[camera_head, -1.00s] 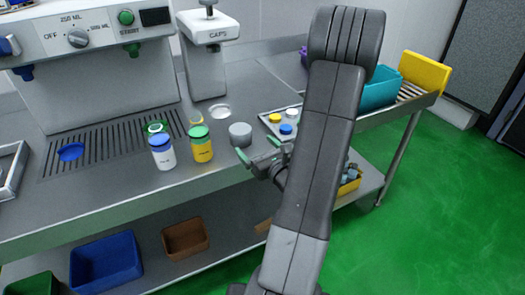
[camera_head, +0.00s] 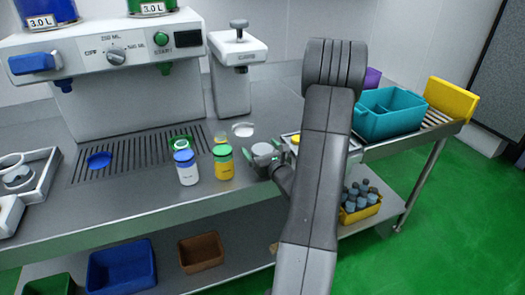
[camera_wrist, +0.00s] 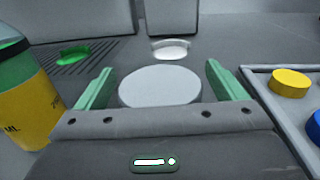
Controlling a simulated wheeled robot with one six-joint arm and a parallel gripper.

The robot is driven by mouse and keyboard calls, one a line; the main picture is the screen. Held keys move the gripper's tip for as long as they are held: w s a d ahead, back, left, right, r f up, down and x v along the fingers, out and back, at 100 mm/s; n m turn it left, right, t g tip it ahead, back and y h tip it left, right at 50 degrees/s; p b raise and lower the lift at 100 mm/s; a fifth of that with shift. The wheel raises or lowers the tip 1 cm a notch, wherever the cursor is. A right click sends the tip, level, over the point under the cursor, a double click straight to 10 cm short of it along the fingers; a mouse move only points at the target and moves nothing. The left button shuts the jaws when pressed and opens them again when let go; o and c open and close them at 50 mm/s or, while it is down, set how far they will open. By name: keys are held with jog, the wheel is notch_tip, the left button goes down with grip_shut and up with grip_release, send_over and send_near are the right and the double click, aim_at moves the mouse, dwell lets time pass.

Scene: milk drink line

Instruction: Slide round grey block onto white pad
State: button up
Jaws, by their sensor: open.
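The round grey block (camera_wrist: 160,86) lies on the steel counter. In the wrist view it sits between the two green fingers of my gripper (camera_wrist: 160,88), with a gap visible on each side. In the head view my gripper (camera_head: 266,158) reaches to the block (camera_head: 262,150), partly covering it. My gripper is open. The white pad (camera_wrist: 175,49) lies flat beyond the block, slightly right of it in the wrist view, in front of the capping machine. It also shows in the head view (camera_head: 243,130).
A yellow bottle with green cap (camera_head: 223,163) stands close left of my gripper; a white bottle with blue cap (camera_head: 187,168) is beside it. A tray of caps (camera_wrist: 255,85) lies close on the right. The capping machine (camera_head: 237,75) stands behind the pad.

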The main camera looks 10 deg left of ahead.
jog(key=c, duration=1.2)
jog(key=shift+w+d+b+x, duration=0.15)
jog(key=shift+b+x, duration=0.2)
jog(key=shift+x, duration=1.15)
jog(key=shift+w+d+b+x, duration=0.1)
jog(key=shift+b+x, duration=0.2)
jog(key=shift+x, duration=1.2)
jog(key=shift+r, duration=0.1)
jog(key=shift+d+b+x, duration=0.2)
jog(key=shift+b+x, duration=0.55)
jog(key=shift+x, duration=2.15)
jog(key=shift+w, duration=0.2)
jog(key=shift+d+b+x, duration=0.2)
jog(key=shift+b+x, duration=0.5)
jog(key=shift+x, duration=2.2)
jog(key=shift+w+a, duration=0.15)
jog(key=shift+w, duration=0.2)
jog(key=shift+w+a, duration=0.4)
jog(key=shift+w, duration=0.2)
